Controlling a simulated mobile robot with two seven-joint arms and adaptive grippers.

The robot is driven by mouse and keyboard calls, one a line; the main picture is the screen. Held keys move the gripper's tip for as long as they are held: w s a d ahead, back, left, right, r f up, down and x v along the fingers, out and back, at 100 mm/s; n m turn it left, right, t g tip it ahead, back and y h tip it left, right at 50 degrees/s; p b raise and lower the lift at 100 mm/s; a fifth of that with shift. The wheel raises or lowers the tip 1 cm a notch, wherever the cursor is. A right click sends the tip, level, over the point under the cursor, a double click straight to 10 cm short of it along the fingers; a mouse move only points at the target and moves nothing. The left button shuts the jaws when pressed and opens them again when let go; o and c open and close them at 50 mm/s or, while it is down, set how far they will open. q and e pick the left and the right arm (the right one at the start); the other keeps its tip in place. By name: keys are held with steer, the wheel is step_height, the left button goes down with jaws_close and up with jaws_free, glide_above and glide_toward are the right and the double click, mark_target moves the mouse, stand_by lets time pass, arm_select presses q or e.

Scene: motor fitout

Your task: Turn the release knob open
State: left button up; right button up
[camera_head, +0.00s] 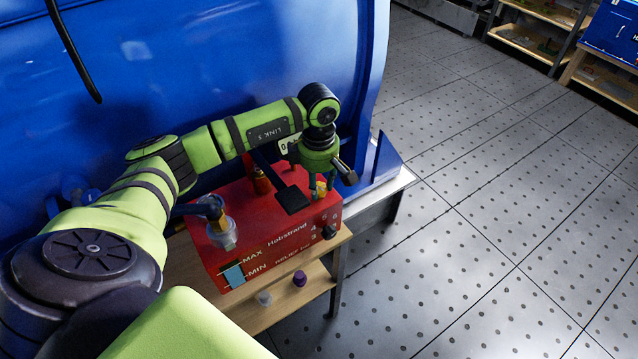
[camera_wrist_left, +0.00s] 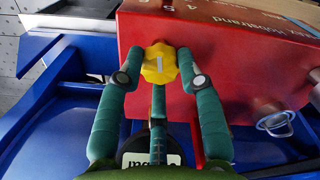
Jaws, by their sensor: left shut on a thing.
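The yellow release knob (camera_head: 320,188) sits on the red Hobstrand unit (camera_head: 225,268), near its right end. In the left wrist view the knob (camera_wrist_left: 159,62) is lobed and carries a pale straight mark that runs up and down in the picture. My left gripper (camera_head: 322,193) reaches it from above. In the left wrist view the green fingers of my left gripper (camera_wrist_left: 160,56) lie on both sides of the knob and are shut on it. The fingers and arm partly hide the knob in the head view. My right gripper is not in view.
The red unit stands on a wooden shelf (camera_head: 262,325) against a large blue machine (camera_head: 230,70). A purple object (camera_head: 299,280) and a small clear cup (camera_head: 264,298) are on the lower shelf. Open floor lies right.

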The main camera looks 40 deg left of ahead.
arm_select(q)
steer(key=n+b, duration=0.1)
steer(key=n, duration=0.1)
steer(key=n+b, duration=0.1)
steer(key=n, duration=0.2)
steer(key=shift+s+a+f, duration=0.1)
steer(key=shift+s+f, duration=0.05)
steer(key=shift+f, duration=0.05)
steer(key=n+b, duration=0.1)
steer(key=n, duration=0.4)
steer(key=shift+n, duration=0.4)
steer(key=n+b, duration=0.1)
steer(key=n, duration=1)
steer(key=shift+s+d+f, duration=0.1)
steer(key=shift+d, duration=0.1)
steer(key=o, duration=1.1)
steer(key=shift+o, duration=0.2)
steer(key=shift+r, duration=0.2)
